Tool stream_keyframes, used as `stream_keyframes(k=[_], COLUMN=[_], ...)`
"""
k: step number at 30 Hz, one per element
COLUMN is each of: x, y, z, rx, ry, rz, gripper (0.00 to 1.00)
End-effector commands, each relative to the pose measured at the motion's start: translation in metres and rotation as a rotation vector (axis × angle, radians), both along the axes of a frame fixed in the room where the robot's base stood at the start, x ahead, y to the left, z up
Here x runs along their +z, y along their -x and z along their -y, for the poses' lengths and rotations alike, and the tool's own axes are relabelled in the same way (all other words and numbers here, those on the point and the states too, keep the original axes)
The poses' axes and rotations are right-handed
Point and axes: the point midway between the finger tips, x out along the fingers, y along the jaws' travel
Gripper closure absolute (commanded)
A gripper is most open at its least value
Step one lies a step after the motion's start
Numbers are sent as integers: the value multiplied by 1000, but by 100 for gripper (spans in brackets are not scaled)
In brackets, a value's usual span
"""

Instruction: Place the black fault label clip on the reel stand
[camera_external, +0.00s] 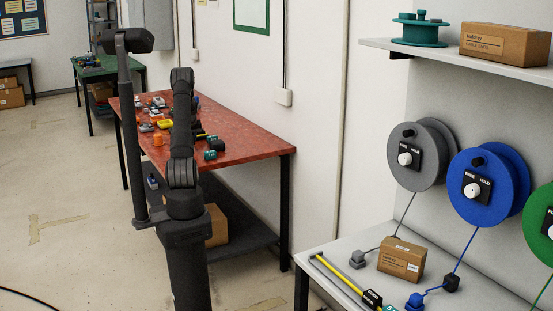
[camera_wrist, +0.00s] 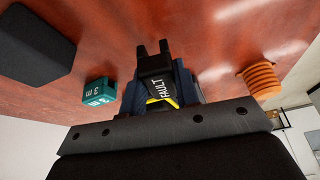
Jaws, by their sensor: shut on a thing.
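The black fault label clip (camera_wrist: 158,64) shows in the wrist view, with a white FAULT word and a yellow stripe. My gripper (camera_wrist: 160,82) is shut on it, a dark finger on each side, with the clip's two black prongs pointing away from me. The red table top lies behind it. In the external view my arm reaches toward the red table (camera_external: 255,143), and I cannot make out the gripper or clip behind the arm links. The reel stand (camera_external: 345,248) is at the right, with a grey reel (camera_external: 432,165), a blue reel (camera_external: 501,183) and part of a green reel (camera_external: 540,232).
A teal block marked 3 m (camera_wrist: 97,92), a black block (camera_wrist: 32,48) and an orange ribbed piece (camera_wrist: 260,80) are near the clip. A cardboard box (camera_external: 401,260) and a yellow strip (camera_external: 340,278) lie on the stand's lower surface. A shelf (camera_external: 440,54) overhangs the reels.

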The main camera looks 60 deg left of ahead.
Motion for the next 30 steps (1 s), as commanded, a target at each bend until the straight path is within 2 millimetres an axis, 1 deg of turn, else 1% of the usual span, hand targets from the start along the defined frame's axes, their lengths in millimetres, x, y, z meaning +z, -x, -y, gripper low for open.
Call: stream_keyframes(k=[3, 6, 13, 17, 18, 20, 21, 30], x=[-20, -29, -29, -33, -33, -33, -33, -32], y=[0, 0, 0, 0, 0, 0, 0, 0], z=[1, 1, 1, 1, 1, 1, 1, 1], rx=[-1, -1, -1, -1, -1, 0, 0, 0], ry=[5, 3, 1, 2, 1, 1, 1, 1], rz=[-2, -1, -1, -1, -1, 0, 0, 0], gripper=[93, 93, 93, 93, 70, 58, 50, 50])
